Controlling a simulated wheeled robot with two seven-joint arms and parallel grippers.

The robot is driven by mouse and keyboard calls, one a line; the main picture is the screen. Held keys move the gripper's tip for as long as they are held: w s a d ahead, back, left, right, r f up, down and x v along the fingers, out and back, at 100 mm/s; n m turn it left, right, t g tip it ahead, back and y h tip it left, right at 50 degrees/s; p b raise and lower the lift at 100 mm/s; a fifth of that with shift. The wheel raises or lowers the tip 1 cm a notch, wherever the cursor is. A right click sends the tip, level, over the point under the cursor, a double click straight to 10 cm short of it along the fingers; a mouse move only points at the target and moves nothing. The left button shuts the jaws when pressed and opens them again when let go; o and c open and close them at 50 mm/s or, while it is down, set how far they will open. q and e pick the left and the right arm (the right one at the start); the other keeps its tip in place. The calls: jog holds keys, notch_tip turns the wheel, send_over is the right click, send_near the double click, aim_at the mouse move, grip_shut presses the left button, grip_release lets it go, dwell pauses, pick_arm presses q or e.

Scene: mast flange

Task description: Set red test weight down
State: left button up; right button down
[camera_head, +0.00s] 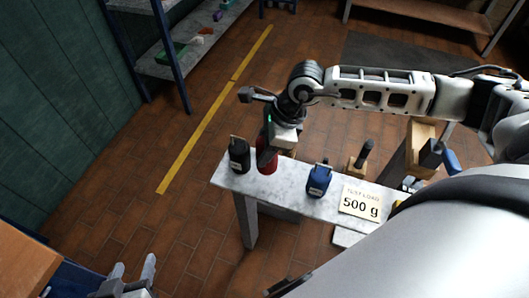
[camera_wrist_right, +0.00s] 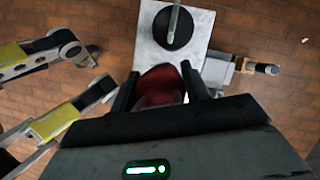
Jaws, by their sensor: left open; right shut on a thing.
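The red test weight (camera_head: 267,160) is in my right gripper (camera_head: 270,147), over the far-left part of the pale stone-topped bench (camera_head: 290,178). In the right wrist view the red weight (camera_wrist_right: 160,84) sits between the two dark fingers of the right gripper (camera_wrist_right: 161,88). Its lower end appears at or very near the bench top; I cannot tell if it touches. My left gripper (camera_head: 132,277) is open and empty at the bottom left, away from the bench.
A black weight (camera_head: 239,156) stands close to the left of the red one, and a blue weight (camera_head: 319,179) to the right. A "TEST LOAD 500 g" sign (camera_head: 360,204) is further right. A wooden block with a dark handle (camera_head: 360,162) is behind.

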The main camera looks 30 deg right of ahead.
aim_at(271, 167)
jog(key=shift+f, duration=1.55)
jog(key=shift+f, duration=0.15)
jog(key=c, duration=0.7)
grip_release()
